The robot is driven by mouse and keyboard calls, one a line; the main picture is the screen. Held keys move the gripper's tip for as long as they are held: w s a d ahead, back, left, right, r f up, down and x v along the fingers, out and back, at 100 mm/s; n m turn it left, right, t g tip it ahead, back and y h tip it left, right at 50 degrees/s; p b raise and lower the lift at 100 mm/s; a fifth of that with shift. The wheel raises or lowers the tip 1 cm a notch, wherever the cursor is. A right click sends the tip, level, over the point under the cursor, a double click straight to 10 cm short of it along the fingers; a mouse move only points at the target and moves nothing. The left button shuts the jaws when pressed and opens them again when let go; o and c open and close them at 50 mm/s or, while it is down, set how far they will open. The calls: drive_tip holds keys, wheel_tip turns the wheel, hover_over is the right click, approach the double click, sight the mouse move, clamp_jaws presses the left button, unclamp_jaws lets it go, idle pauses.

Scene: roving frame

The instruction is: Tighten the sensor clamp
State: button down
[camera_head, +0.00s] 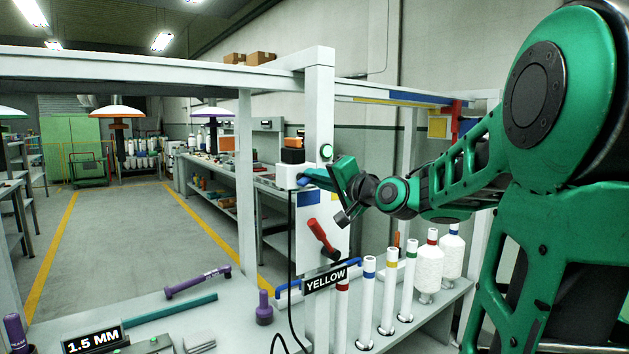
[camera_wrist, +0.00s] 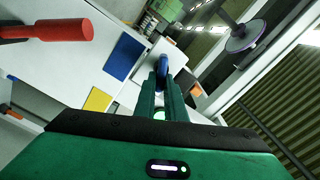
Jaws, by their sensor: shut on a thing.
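A white sensor block (camera_head: 290,177) with an orange and black top is mounted on the white frame post, with a black cable hanging below it. A small blue knob (camera_head: 304,181) sticks out from its right side; it also shows in the wrist view (camera_wrist: 180,77) as a rounded blue piece. My green gripper (camera_head: 312,176) reaches in from the right, with its tips at the blue knob. In the wrist view, my gripper (camera_wrist: 162,82) has its narrow fingers close together, shut on the knob. The fingers partly hide how the knob meets the block.
A red-handled lever (camera_head: 320,238) sits on the post below my gripper. A "YELLOW" sign (camera_head: 325,280) and several banded white tubes stand below. A purple tool (camera_head: 198,282) lies on the bench (camera_head: 235,312). A green lamp (camera_head: 326,152) is lit above the gripper.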

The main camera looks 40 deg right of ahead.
drive_tip(key=m, duration=0.2)
drive_tip(key=f+m, duration=0.1)
drive_tip(key=m, duration=0.2)
drive_tip(key=shift+d+f+m, duration=0.1)
drive_tip(key=shift+d+m, duration=0.05)
drive_tip(key=shift+m, duration=0.15)
idle(0.4)
drive_tip(key=c, duration=1.8)
unclamp_jaws()
drive_tip(key=s, duration=1)
drive_tip(key=shift+s+d, duration=0.15)
drive_tip(key=shift+s, duration=0.2)
